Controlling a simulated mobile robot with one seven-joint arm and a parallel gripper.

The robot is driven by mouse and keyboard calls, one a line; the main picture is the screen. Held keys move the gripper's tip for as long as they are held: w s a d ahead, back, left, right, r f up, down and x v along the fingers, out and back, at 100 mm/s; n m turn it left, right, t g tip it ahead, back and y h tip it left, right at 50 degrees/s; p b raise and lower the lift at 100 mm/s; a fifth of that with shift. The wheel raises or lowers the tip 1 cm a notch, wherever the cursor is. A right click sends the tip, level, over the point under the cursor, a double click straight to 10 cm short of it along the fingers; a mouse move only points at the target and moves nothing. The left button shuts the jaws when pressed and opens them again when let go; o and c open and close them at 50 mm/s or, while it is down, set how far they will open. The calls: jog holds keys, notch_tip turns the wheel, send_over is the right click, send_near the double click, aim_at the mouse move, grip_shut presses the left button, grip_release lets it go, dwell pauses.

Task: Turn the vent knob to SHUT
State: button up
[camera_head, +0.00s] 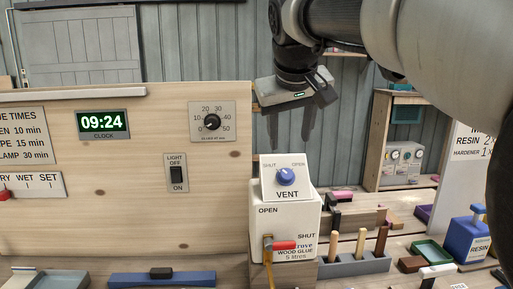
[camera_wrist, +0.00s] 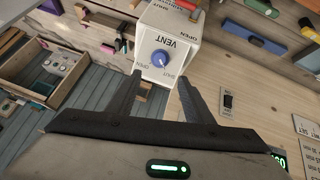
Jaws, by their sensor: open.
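The blue vent knob (camera_head: 286,176) sits on a white, tilted panel marked VENT, on top of the white wood glue container (camera_head: 287,222). SHUT is printed to its upper left and OPEN to its upper right. A pale mark shows on the knob, but I cannot tell exactly where it points. In the wrist view the knob (camera_wrist: 161,58) appears upside down, beyond my gripper (camera_wrist: 160,88). My gripper's two dark fingers are spread and empty, with the knob ahead, apart from them. In the head view my gripper (camera_head: 298,98) hangs above the panel.
A red-handled tap (camera_head: 283,245) on the container's front has its own OPEN and SHUT labels. A wooden board to the left carries a dial (camera_head: 212,122), a light switch (camera_head: 177,173) and a clock (camera_head: 103,122). A tool rack (camera_head: 355,264) and blue resin container (camera_head: 467,240) stand right.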

jog(key=v, duration=0.2)
jog(key=shift+s+r, duration=0.25)
jog(key=shift+r, duration=0.1)
